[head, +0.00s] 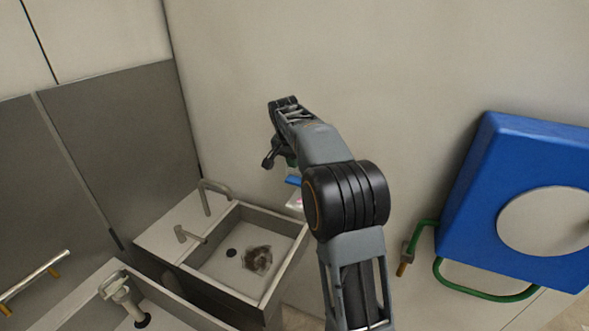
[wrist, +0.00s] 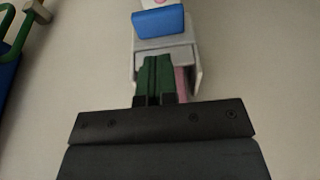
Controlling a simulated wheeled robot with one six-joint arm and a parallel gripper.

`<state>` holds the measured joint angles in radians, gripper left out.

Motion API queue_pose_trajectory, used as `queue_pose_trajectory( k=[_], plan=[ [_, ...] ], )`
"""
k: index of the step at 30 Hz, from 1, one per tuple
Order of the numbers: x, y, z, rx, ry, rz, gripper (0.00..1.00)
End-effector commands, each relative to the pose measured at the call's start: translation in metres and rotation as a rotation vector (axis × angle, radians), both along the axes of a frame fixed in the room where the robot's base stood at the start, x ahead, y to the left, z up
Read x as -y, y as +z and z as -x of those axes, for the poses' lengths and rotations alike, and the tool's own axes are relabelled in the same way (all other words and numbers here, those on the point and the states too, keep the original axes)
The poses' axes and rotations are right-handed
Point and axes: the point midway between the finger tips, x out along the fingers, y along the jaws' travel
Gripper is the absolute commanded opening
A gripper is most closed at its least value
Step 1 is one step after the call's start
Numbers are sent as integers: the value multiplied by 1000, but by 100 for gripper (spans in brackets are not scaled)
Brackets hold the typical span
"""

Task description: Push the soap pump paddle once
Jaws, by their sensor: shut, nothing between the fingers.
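The soap pump is a pale grey-white dispenser (wrist: 197,75) on the wall, with a blue paddle (wrist: 158,22) at the top of the wrist view and a pink part along its right side. My gripper (wrist: 155,62) has its green fingers together, with nothing between them. The fingertips overlap the dispenser's body in the wrist view, a little below the paddle in the picture; I cannot tell whether they touch it. In the head view the blue paddle (head: 293,181) shows as a small patch beside my arm, which hides most of the dispenser.
A metal sink (head: 222,262) with a tap (head: 207,192) stands at the lower left, its basin stained. A blue box with a round grey disc (head: 540,222) and a green hose (head: 480,293) is on the right. The wall above my arm is bare.

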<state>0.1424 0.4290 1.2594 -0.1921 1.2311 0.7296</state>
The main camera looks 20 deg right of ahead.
Motion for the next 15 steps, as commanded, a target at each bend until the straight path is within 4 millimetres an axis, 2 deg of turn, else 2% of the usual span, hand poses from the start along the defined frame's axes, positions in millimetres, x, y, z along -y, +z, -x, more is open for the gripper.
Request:
queue_pose_trajectory(
  k=[9,15],
  plan=[
    [-11,50,10,3,2,0,0],
    [-15,65,13,1,1,0,0]
  ],
)
